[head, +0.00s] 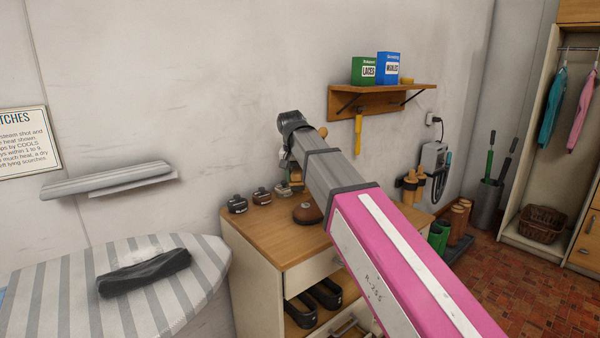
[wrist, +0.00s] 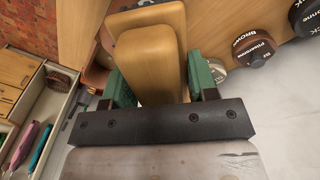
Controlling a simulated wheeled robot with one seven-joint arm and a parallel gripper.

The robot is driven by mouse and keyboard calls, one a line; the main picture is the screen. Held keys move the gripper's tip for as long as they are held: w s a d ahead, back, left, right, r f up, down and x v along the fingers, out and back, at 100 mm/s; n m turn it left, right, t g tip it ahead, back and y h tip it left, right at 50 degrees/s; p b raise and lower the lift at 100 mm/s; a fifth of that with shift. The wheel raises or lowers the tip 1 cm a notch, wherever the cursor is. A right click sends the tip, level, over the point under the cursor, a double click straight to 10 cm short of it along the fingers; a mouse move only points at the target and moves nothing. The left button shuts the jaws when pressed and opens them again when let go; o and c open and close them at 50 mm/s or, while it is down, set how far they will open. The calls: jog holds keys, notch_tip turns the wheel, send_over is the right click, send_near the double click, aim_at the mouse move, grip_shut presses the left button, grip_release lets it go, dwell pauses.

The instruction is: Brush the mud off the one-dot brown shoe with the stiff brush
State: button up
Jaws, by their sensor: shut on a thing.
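My gripper (wrist: 162,82) is shut on a pale wooden block, which looks like the stiff brush (wrist: 148,65), held between its green finger pads. The bristles are hidden from the wrist camera. In the head view my gripper (head: 295,184) is over the back of the wooden cabinet top, partly behind my arm. A rounded brown object (head: 307,213), perhaps the brown shoe, rests on the cabinet top just in front of and below my gripper, partly covered by my arm. No dot or mud can be made out on it.
Several polish tins (head: 237,203) stand left of my gripper on the cabinet top (head: 262,226); a brown-labelled tin (wrist: 252,46) is close by in the wrist view. Dark shoes (head: 326,294) lie in the cabinet below. A striped ironing board (head: 75,300) is at left, a wall shelf (head: 385,95) above.

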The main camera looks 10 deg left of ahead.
send_over(302, 203)
jog(key=shift+s+a+f, duration=0.1)
jog(key=shift+f, duration=1.35)
jog(key=shift+s+a+f, duration=0.1)
jog(key=shift+f, duration=1.35)
jog(key=shift+f, duration=0.8)
jog(key=shift+d, duration=0.1)
jog(key=shift+s+d+r, duration=0.1)
jog(key=shift+s+d, duration=1.3)
jog(key=shift+w+a, duration=0.1)
jog(key=shift+w+a+r, duration=0.1)
jog(key=shift+w+a, duration=1.3)
